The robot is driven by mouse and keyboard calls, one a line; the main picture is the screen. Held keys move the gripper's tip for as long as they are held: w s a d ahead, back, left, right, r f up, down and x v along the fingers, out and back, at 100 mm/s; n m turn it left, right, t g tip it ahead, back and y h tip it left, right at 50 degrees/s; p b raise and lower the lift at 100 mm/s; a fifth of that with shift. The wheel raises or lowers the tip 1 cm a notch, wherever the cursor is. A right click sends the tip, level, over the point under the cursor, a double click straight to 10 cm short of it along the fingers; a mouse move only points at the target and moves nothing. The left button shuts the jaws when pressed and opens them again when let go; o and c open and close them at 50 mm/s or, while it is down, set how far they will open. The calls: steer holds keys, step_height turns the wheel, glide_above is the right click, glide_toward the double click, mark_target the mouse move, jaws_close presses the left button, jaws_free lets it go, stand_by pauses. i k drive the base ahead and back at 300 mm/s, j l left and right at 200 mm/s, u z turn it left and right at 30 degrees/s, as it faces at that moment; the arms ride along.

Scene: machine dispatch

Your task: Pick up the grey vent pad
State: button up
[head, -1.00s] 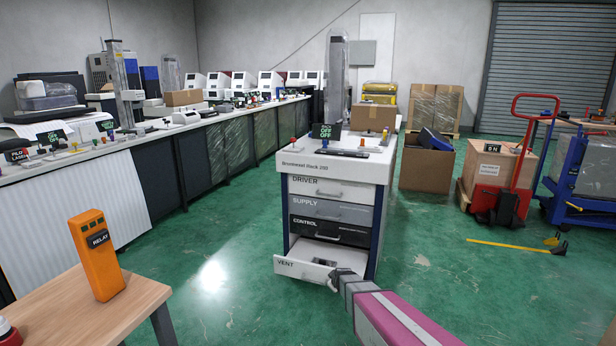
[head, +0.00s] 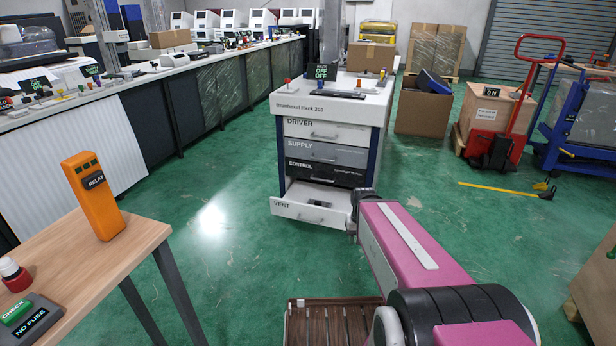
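The drawer labelled VENT (head: 300,213) is pulled open at the bottom of the white and blue rack (head: 330,108). A small dark grey item (head: 319,202) lies inside it; it is too small to tell whether it is the grey vent pad. My gripper (head: 353,216) is at the right end of the open drawer, at the end of my pink arm. Its fingers are small and partly hidden by the arm, so I cannot tell whether they are open or shut, or whether they touch the drawer.
The drawers above, marked DRIVER, SUPPLY and CONTROL (head: 323,172), are shut. A wooden table (head: 110,255) with an orange relay device (head: 93,196) stands at the left. A red pallet jack (head: 508,110) and cardboard box (head: 424,106) stand at the right. Green floor is clear around the rack.

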mark_target(313, 203)
steer(key=i+l+u, duration=0.35)
steer(key=i+j+z, duration=0.2)
steer(key=i+j, duration=0.15)
steer(key=i, duration=0.25)
steer(key=i+j+z, duration=0.2)
steer(key=i+j, duration=0.2)
steer(key=i, duration=0.15)
